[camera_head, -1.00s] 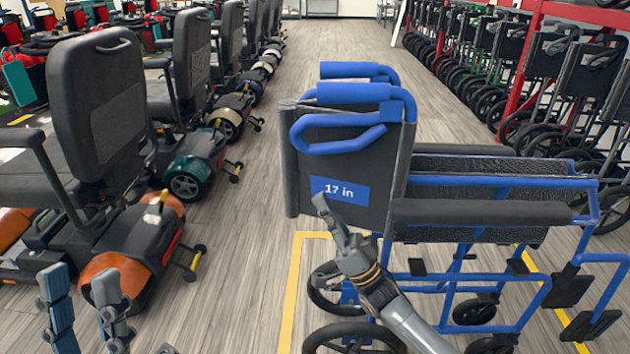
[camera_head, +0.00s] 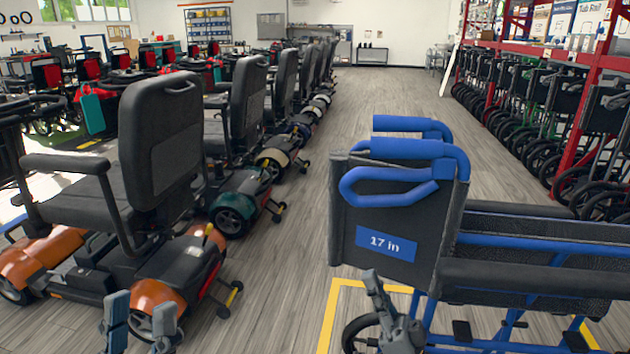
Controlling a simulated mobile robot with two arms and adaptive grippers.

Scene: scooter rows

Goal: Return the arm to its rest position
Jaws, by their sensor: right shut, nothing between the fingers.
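My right gripper (camera_head: 371,276) is shut and empty. It points upward in front of the blue wheelchair (camera_head: 395,215), just below the blue "17 in" label (camera_head: 387,246) on its dark backrest. Whether it touches the backrest cannot be told. The rest of the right arm is mostly cut off by the bottom edge. My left gripper (camera_head: 141,304) shows at the bottom left, its two fingers apart with nothing between them.
An orange scooter (camera_head: 155,295) stands at the left, with a row of scooters behind it. Folded wheelchairs (camera_head: 520,110) line the red rack (camera_head: 575,125) at the right. Yellow floor tape (camera_head: 328,315) borders the wheelchair. The wooden aisle (camera_head: 360,105) between is clear.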

